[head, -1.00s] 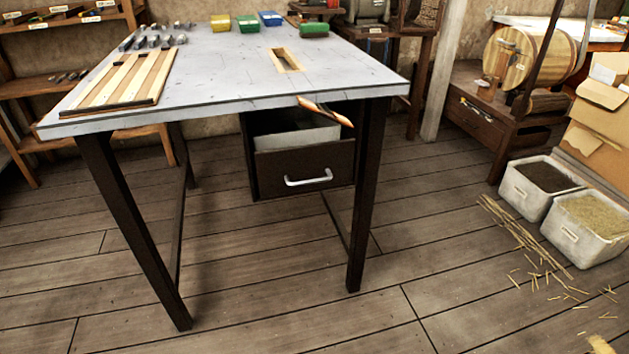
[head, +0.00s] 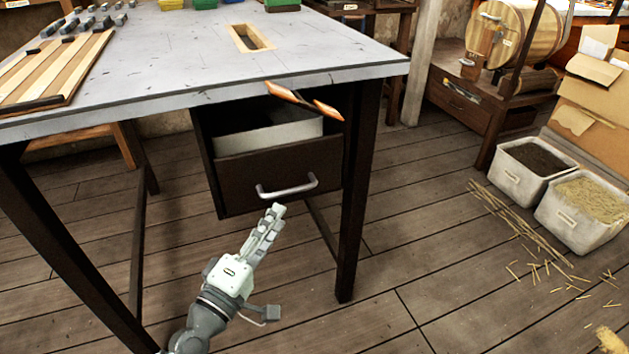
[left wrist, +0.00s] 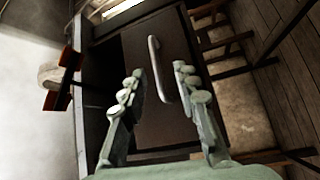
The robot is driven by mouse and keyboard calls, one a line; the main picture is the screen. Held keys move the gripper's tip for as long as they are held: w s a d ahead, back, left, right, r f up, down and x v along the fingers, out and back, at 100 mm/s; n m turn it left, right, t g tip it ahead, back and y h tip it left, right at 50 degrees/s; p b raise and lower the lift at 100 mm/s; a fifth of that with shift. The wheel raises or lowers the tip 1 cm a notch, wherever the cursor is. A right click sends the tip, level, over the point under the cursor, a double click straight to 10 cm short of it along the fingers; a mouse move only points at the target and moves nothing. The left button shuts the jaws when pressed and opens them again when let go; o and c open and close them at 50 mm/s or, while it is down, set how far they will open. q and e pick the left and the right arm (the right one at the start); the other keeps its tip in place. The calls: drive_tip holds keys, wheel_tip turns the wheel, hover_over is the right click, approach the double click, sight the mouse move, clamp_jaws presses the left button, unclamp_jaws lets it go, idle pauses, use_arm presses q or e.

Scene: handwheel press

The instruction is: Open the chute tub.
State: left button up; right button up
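The chute tub (head: 275,180) is a dark brown drawer-like box under the table, with a silver bar handle (head: 287,188) on its front. It stands partly out, and a pale inner wall (head: 270,137) shows behind the front. My left gripper (head: 274,212) is just below and in front of the handle. In the left wrist view its two fingers (left wrist: 158,75) are apart. The handle (left wrist: 158,68) shows between and beyond the fingertips, with nothing gripped. My right gripper is not in view.
The grey table top (head: 330,55) has a wood-framed slot (head: 250,38) above the tub. An orange-tipped lever (head: 305,101) sticks out at the table's edge. Table legs (head: 358,190) stand on either side. Two bins (head: 585,212) and loose straw lie to the right.

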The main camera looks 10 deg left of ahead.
sight(290, 189)
use_arm(q)
drive_tip(key=w, duration=0.1)
drive_tip(key=w+r, duration=0.1)
drive_tip(key=w+n, duration=0.1)
drive_tip(key=shift+w+d+r+p, duration=0.15)
drive_tip(key=shift+w+r+p, duration=0.15)
drive_tip(key=shift+p, duration=0.1)
drive_tip(key=x, duration=0.3)
drive_tip(key=shift+w+f+p, duration=0.1)
drive_tip(key=shift+w+p, duration=0.1)
drive_tip(key=shift+p, duration=0.1)
drive_tip(key=shift+w+d, duration=0.1)
drive_tip(key=shift+w, duration=0.4)
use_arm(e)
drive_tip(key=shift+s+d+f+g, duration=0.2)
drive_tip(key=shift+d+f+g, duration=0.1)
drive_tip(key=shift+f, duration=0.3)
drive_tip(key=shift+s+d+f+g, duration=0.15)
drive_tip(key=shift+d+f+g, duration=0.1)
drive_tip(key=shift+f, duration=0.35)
use_arm(q)
drive_tip(key=shift+c, duration=0.4)
clamp_jaws()
